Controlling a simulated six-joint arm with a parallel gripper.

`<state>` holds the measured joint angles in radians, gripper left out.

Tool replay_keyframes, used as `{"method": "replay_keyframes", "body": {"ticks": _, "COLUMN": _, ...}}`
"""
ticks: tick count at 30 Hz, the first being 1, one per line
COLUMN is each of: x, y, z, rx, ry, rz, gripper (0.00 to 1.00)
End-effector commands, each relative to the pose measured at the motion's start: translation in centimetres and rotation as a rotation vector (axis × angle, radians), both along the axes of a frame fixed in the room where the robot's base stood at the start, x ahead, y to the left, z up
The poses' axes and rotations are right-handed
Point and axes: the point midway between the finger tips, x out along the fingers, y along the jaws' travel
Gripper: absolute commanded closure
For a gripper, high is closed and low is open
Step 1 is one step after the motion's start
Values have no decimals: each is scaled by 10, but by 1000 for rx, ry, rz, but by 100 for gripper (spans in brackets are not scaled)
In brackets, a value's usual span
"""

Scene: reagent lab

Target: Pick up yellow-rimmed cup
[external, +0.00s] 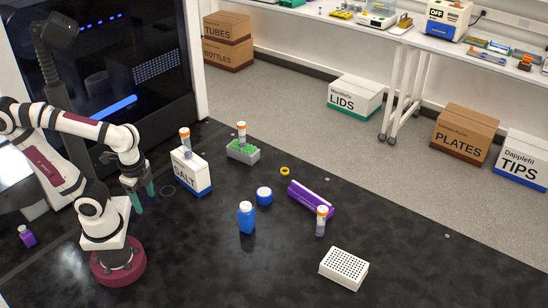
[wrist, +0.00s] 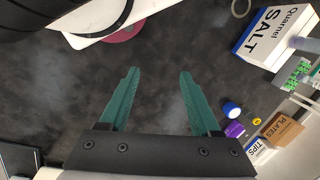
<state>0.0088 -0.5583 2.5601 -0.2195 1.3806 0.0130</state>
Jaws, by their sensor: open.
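A small round yellow-rimmed thing (external: 284,171), dark inside, sits on the black bench near the middle, and I take it to be the yellow-rimmed cup. It is too small to see its depth. It also shows as a small yellow spot in the wrist view (wrist: 257,121), right of the jaws. My gripper (external: 143,192), with teal fingers, is at the left of the bench, well apart from the cup. In the wrist view the fingers (wrist: 158,73) are spread wide with only bare bench between them.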

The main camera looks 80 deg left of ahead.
Motion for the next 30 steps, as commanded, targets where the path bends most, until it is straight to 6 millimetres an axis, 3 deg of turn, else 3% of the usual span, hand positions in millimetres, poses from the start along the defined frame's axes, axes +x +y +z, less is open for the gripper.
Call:
{"method": "replay_keyframes", "body": {"ticks": 3, "x": 0, "y": 0, "z": 0, "rx": 0, "ry": 0, "rz": 0, "gripper": 36}}
{"method": "replay_keyframes", "body": {"ticks": 5, "x": 0, "y": 0, "z": 0, "rx": 0, "ry": 0, "rz": 0, "gripper": 29}}
{"method": "replay_keyframes", "body": {"ticks": 11, "x": 0, "y": 0, "z": 0, "rx": 1, "ry": -1, "rz": 1, "gripper": 29}}
{"method": "replay_keyframes", "body": {"ticks": 13, "x": 14, "y": 6, "z": 2, "rx": 15, "ry": -31, "rz": 30, "gripper": 29}}
{"method": "replay_keyframes", "body": {"ticks": 14, "x": 29, "y": 13, "z": 4, "rx": 32, "ry": -65, "rz": 62, "gripper": 29}}
{"method": "replay_keyframes", "body": {"ticks": 17, "x": 123, "y": 65, "z": 13, "rx": 119, "ry": -288, "rz": 212, "gripper": 29}}
{"method": "replay_keyframes", "body": {"ticks": 18, "x": 172, "y": 98, "z": 17, "rx": 153, "ry": -412, "rz": 264, "gripper": 29}}
{"method": "replay_keyframes", "body": {"ticks": 21, "x": 283, "y": 181, "z": 16, "rx": 164, "ry": -718, "rz": 315, "gripper": 29}}
{"method": "replay_keyframes", "body": {"ticks": 24, "x": 355, "y": 246, "z": -9, "rx": 49, "ry": -957, "rz": 290, "gripper": 29}}
{"method": "replay_keyframes", "body": {"ticks": 27, "x": 381, "y": 281, "z": -48, "rx": -153, "ry": -1098, "rz": 262, "gripper": 29}}
{"method": "replay_keyframes", "body": {"ticks": 30, "x": 380, "y": 293, "z": -80, "rx": -338, "ry": -1161, "rz": 258, "gripper": 29}}
